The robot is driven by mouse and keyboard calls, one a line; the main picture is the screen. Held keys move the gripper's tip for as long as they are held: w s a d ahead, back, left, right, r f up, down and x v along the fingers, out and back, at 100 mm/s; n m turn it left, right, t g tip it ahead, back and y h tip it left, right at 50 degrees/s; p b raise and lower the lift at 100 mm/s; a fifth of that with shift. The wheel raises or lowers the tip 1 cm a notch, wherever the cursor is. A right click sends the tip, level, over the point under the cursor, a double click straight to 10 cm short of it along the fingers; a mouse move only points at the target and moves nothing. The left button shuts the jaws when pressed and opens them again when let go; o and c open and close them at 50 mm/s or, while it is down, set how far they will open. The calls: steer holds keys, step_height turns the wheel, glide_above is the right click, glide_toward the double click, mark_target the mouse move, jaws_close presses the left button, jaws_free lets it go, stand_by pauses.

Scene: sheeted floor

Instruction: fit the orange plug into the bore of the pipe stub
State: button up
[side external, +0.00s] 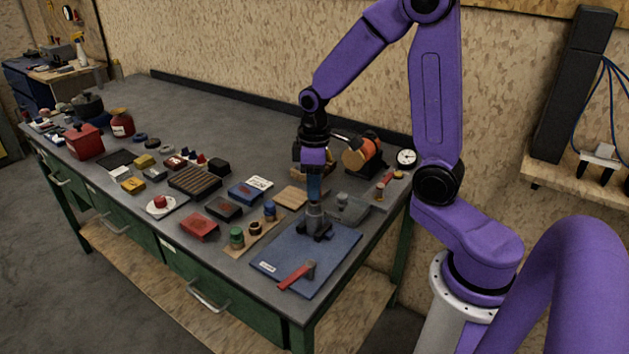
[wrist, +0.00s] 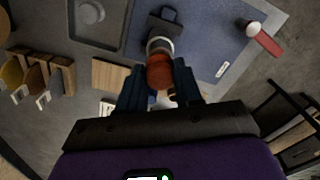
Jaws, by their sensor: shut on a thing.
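The orange plug (wrist: 159,74) is between the blue fingers of my gripper (wrist: 160,84), which is shut on it. In the side view my gripper (side external: 314,196) points straight down over the grey pipe stub (side external: 315,218), and its fingers hide the plug. The pipe stub stands upright in a dark holder (side external: 315,232) on the blue mat (side external: 345,250). In the wrist view the stub's pale ring (wrist: 159,45) shows just beyond the plug. The bore is hidden, and I cannot tell whether the plug touches the stub or enters it.
A red-handled tool (side external: 297,276) lies on the mat's front part. A grey block (side external: 352,208) on a tray, an orange machine (side external: 361,153) and a dial (side external: 406,158) stand behind and right. The mat's right side is clear.

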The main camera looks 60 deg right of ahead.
steer(key=shift+f, duration=0.75)
steer(key=o, duration=1.1)
steer(key=shift+o, duration=0.2)
step_height(320, 180, up, 18)
steer(key=f, duration=0.1)
steer(key=s+a+f+n, duration=0.2)
steer(key=s+a+f, duration=0.1)
steer(key=s, duration=0.4)
steer(key=s+a+f+n, duration=0.2)
steer(key=s+a+f, duration=0.1)
steer(key=s, duration=0.4)
steer(key=s+a+f+n, duration=0.2)
steer(key=s+a+f, duration=0.1)
steer(key=s, duration=0.4)
steer(key=shift+a+f+n, duration=0.15)
steer(key=shift+f+n, duration=0.15)
steer(key=shift+f, duration=0.25)
